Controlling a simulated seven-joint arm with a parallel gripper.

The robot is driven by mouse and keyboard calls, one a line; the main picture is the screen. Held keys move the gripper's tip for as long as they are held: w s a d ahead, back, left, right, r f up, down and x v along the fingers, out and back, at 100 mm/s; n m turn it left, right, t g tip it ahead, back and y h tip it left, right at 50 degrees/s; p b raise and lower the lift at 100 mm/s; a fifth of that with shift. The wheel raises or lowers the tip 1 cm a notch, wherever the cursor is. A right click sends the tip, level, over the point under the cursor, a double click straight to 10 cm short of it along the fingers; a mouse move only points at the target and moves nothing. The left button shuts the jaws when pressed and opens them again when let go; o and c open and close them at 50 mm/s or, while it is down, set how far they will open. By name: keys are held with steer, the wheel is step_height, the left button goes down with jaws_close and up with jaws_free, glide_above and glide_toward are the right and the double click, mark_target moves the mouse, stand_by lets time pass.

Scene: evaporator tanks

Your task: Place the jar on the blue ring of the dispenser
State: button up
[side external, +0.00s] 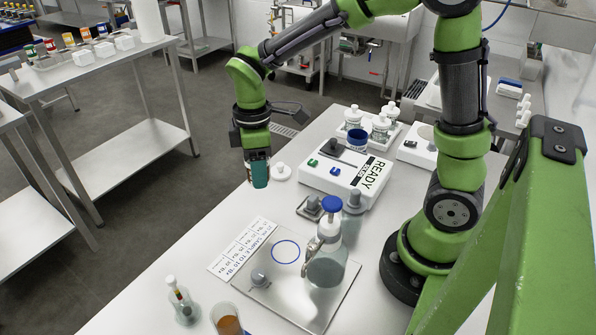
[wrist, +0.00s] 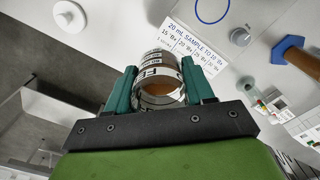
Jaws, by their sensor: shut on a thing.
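My gripper (side external: 258,178) hangs above the floor beside the far left edge of the white table. In the wrist view its two teal fingers (wrist: 160,72) are shut on a jar (wrist: 158,94) with a black-and-white label and a brownish inside. In the side view the jar is mostly hidden by the fingers. The blue ring (side external: 286,251) is drawn on the silver plate of the dispenser (side external: 319,308), and nothing stands on it. Part of the ring (wrist: 212,10) shows at the top of the wrist view. The jar is apart from the ring.
A glass bottle with a blue cap (side external: 327,262) stands on the plate right of the ring; a grey knob (side external: 259,278) sits left of it. A printed card (side external: 241,248) lies beside the plate. A white READY device (side external: 347,178) stands behind. A small bottle (side external: 182,301) and amber beaker (side external: 228,320) stand in front.

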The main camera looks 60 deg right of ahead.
steer(key=s+a+f+n, duration=0.1)
steer(key=s+a+n, duration=0.4)
steer(key=s+n, duration=0.35)
steer(key=shift+n, duration=0.35)
steer(key=f, duration=0.3)
steer(key=s+f, duration=0.1)
steer(key=f, duration=0.1)
steer(key=shift+d+f, duration=0.1)
steer(key=shift+f, duration=2.65)
